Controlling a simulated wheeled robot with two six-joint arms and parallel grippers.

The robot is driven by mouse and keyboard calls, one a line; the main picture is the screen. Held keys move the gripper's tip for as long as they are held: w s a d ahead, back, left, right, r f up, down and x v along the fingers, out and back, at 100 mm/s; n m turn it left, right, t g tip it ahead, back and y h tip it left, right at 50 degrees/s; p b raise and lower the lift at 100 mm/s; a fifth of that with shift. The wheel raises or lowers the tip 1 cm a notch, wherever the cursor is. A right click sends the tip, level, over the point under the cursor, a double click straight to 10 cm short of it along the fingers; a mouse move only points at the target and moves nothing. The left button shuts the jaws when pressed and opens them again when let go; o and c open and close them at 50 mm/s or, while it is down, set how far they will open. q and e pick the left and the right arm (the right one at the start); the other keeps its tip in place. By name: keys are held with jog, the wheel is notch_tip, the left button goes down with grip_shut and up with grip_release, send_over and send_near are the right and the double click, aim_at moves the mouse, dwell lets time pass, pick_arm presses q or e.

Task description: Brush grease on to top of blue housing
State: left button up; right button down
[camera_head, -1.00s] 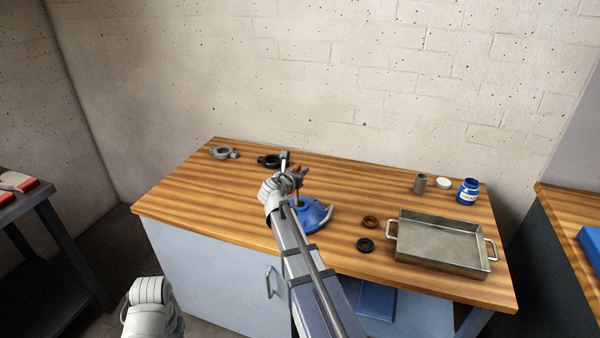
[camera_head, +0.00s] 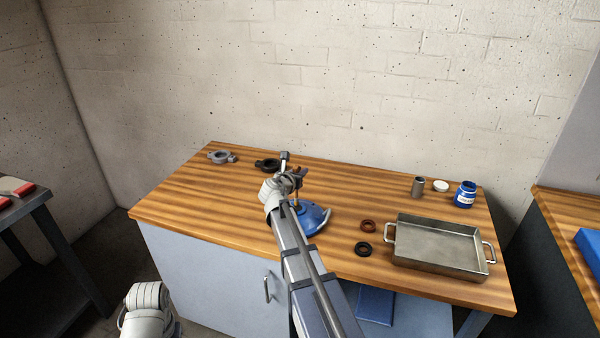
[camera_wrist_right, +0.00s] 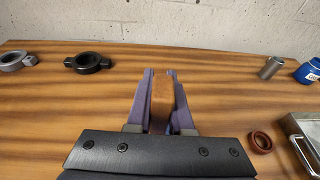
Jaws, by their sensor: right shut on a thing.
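The blue housing (camera_head: 315,219) sits on the wooden bench, partly hidden behind my right arm. My right gripper (camera_head: 297,179) is above its left part, shut on a brush. The brush handle (camera_wrist_right: 162,100) shows in the right wrist view as a brown block between the two purple fingers. In the head view the brush points down toward the housing top; I cannot tell whether its bristles touch. The open blue grease jar (camera_head: 466,196) stands at the bench's right end. In the head view a grey part of my left arm shows at the lower left, without its fingers.
A steel tray (camera_head: 440,245) lies at the front right, beside a brown ring (camera_head: 368,226) and a black ring (camera_head: 363,249). A metal cylinder (camera_head: 418,186) and white lid (camera_head: 440,186) stand behind. A grey clamp ring (camera_head: 220,157) and black one (camera_head: 266,165) lie at the back left.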

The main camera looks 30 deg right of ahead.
jog(key=shift+s+a, duration=1.05)
jog(key=shift+a, duration=0.15)
jog(key=shift+w+d, duration=0.25)
dwell(0.7)
jog(key=shift+w+d, duration=0.7)
jog(key=shift+d, duration=0.1)
dwell(0.7)
jog(key=shift+s+a, duration=0.95)
jog(key=shift+a, duration=0.1)
jog(key=shift+w+d, duration=0.1)
dwell(0.4)
